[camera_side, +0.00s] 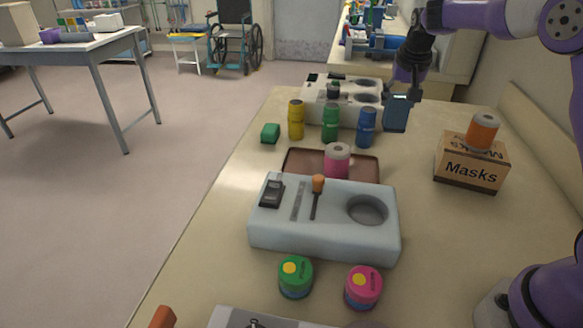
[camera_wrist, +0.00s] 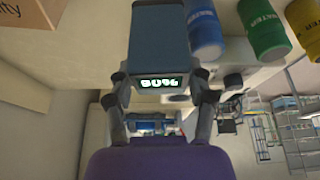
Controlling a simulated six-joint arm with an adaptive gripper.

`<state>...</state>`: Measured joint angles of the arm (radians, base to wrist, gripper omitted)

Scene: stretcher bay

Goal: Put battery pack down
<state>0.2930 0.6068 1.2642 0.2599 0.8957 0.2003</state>
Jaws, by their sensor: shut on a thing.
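The battery pack (camera_side: 396,114) is a dark blue-grey block, upright just right of the blue bottle toward the far end of the table. In the wrist view the battery pack (camera_wrist: 160,42) fills the upper middle, with a lit display reading 80%. My gripper (camera_side: 402,95) reaches down from the upper right and is shut on its upper part. In the wrist view the fingers of my gripper (camera_wrist: 160,88) are on both sides of the display end. I cannot tell whether the pack's bottom touches the table.
Blue (camera_side: 366,127), green (camera_side: 330,123) and yellow (camera_side: 296,120) bottles stand left of the pack. A white holder (camera_side: 312,111) is behind. A Masks box (camera_side: 470,172) with an orange jar (camera_side: 482,131) on top stands right. Bare table (camera_side: 415,215) lies in front of the pack.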

